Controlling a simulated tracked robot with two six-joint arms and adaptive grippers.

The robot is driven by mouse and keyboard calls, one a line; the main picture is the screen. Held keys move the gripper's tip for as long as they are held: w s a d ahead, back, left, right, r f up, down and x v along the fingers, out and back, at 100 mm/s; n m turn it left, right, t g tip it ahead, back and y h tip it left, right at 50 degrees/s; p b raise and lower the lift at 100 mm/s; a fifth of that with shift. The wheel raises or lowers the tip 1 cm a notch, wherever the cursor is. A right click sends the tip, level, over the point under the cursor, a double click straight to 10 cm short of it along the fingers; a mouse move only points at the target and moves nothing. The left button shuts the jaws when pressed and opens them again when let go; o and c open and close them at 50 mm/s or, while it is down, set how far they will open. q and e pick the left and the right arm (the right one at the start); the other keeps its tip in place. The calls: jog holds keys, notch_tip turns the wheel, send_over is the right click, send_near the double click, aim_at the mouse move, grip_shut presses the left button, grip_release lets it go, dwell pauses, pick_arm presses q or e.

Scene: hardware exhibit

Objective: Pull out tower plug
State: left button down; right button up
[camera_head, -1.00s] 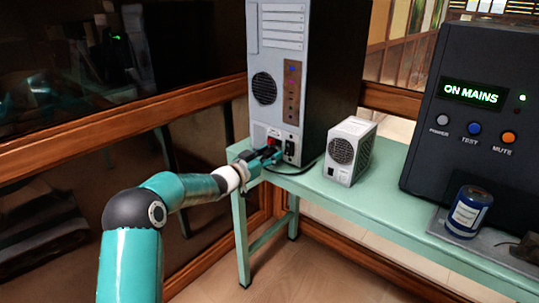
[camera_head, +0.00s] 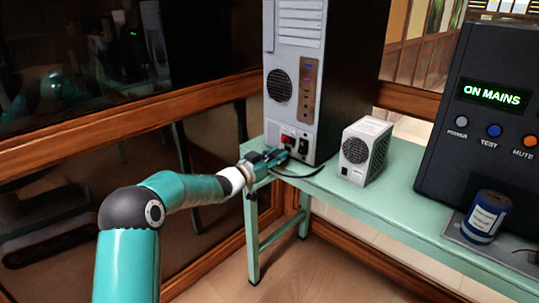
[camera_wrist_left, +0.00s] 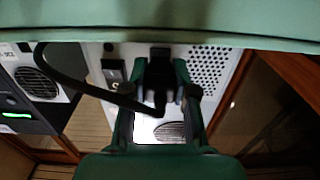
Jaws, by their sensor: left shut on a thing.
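The tower (camera_head: 295,75) is a tall grey and black case standing at the left end of the green bench. My left gripper (camera_head: 279,156) is at the lower part of its back panel, beside a black switch or socket (camera_head: 303,146). In the left wrist view the two fingers (camera_wrist_left: 163,98) are shut on a black plug (camera_wrist_left: 160,82). A black cable (camera_wrist_left: 85,87) curves from the plug to the left. Whether the plug still sits in its socket I cannot tell. My right gripper is not in view.
A small grey box with a round fan grille (camera_head: 365,151) stands on the green bench (camera_head: 325,184) right of the tower. A large dark unit reading "ON MAINS" (camera_head: 492,110) and a blue can (camera_head: 487,216) are farther right. A wood-framed dark glass wall is at left.

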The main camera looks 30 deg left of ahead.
pick_arm(q)
jog(key=c, duration=0.9)
grip_release()
jog(key=shift+s, duration=0.1)
jog(key=s, duration=0.4)
jog(key=s+a, duration=0.1)
jog(key=s, duration=0.2)
jog(key=s+a, duration=0.1)
jog(key=s, duration=0.3)
jog(key=shift+s+a, duration=0.1)
jog(key=shift+s, duration=0.25)
